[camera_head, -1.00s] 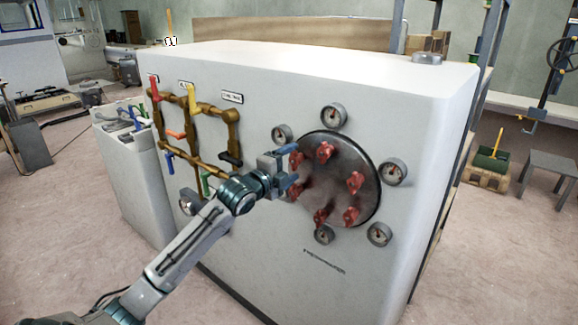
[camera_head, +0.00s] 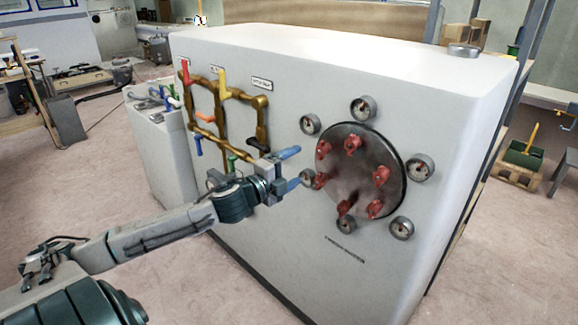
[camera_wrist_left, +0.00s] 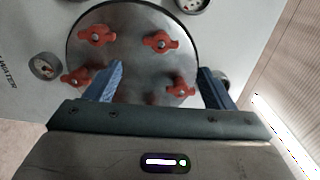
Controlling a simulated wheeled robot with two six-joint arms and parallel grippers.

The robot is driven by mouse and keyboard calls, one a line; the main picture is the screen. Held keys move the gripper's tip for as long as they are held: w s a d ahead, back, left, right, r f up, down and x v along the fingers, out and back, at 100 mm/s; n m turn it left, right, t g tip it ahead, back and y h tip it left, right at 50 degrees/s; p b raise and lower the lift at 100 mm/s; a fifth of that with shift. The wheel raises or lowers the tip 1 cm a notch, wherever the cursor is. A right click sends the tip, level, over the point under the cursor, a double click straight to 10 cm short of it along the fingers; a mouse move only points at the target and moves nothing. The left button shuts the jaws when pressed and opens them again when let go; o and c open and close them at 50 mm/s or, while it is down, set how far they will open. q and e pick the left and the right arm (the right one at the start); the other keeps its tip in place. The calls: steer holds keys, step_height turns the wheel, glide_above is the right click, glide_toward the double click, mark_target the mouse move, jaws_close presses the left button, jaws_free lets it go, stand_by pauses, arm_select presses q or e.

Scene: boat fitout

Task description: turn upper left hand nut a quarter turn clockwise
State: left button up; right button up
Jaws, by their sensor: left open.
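A round dark metal cover (camera_head: 362,165) on the white tank's front carries several red winged nuts in a ring. The upper left-hand nut (camera_head: 324,149) is in plain view in the head view. My left gripper (camera_head: 292,169) is open and empty, left of the cover and of that nut, its blue fingers pointing right. In the left wrist view, the open fingers (camera_wrist_left: 161,75) frame part of the cover (camera_wrist_left: 130,62). One red nut (camera_wrist_left: 160,41) shows beyond the gap between them; I cannot tell which nut it is. My right gripper is not in view.
Several round gauges (camera_head: 362,108) stick out from the tank (camera_head: 440,110) around the cover. Left of my gripper are brass pipes (camera_head: 262,125) with coloured valve handles. The floor (camera_head: 130,285) before the tank is open.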

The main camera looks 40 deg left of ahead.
arm_select(q)
steer(key=shift+s+p, duration=0.35)
steer(key=shift+s, duration=0.25)
stand_by(0.3)
